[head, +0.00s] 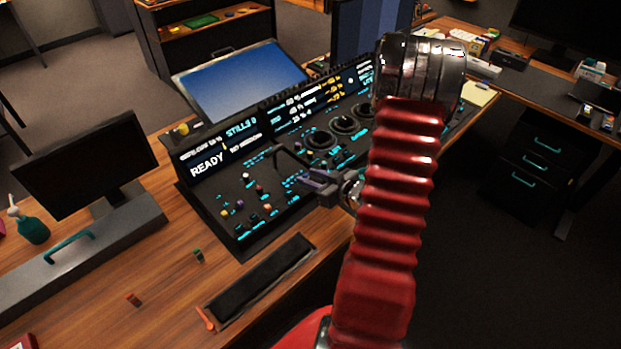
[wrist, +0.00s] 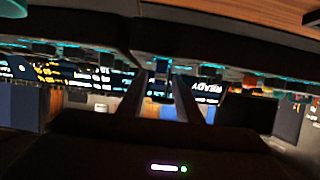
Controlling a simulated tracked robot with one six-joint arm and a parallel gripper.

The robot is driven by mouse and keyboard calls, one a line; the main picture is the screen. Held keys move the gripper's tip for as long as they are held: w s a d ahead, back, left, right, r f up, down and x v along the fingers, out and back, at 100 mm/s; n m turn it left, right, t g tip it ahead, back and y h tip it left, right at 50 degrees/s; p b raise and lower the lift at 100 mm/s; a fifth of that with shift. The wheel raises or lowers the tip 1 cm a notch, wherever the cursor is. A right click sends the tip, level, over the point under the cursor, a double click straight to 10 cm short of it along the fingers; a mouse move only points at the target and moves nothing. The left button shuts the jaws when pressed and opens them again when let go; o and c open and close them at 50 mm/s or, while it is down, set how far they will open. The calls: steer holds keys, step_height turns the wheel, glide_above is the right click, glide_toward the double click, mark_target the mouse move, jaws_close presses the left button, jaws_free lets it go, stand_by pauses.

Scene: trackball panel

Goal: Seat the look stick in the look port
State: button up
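My gripper (head: 284,165) is over the left half of the sloped control panel (head: 222,188), reaching in from the right. In the wrist view my gripper (wrist: 160,76) shows two dark fingers standing apart. Dark panel parts show between them, and I make out nothing held. I cannot tell for sure which thing is the look stick. The look port is too small to pick out.
A black pad (head: 262,280) lies at the desk's front edge, with an orange-red item (head: 206,319) at its left end. A dark monitor (head: 88,165) and a green bottle (head: 33,230) stand at left. The panel's READY screen (head: 222,157) and several knobs rise around my gripper.

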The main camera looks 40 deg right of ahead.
steer(key=v, duration=1.2)
stand_by(0.3)
stand_by(0.7)
steer(key=w+a+r+g+h, duration=0.2)
steer(key=w+r+g+h, duration=0.25)
steer(key=w+r, duration=0.55)
steer(key=s+a+r+m+g, duration=0.1)
steer(key=s+a+r, duration=0.2)
steer(key=a+r, duration=0.3)
steer(key=s+a+r+g, duration=0.1)
steer(key=s+a+r, duration=0.15)
steer(key=a, duration=0.65)
steer(key=s+a+r+y, duration=0.1)
steer(key=s+a+y, duration=0.1)
steer(key=s+a, duration=0.3)
steer(key=s+a+r+g+y, duration=0.1)
steer(key=s+a, duration=0.3)
steer(key=a, duration=0.6)
steer(key=shift+s+r+n+y, duration=0.3)
steer(key=shift+s+y, duration=0.1)
steer(key=shift+y, duration=0.15)
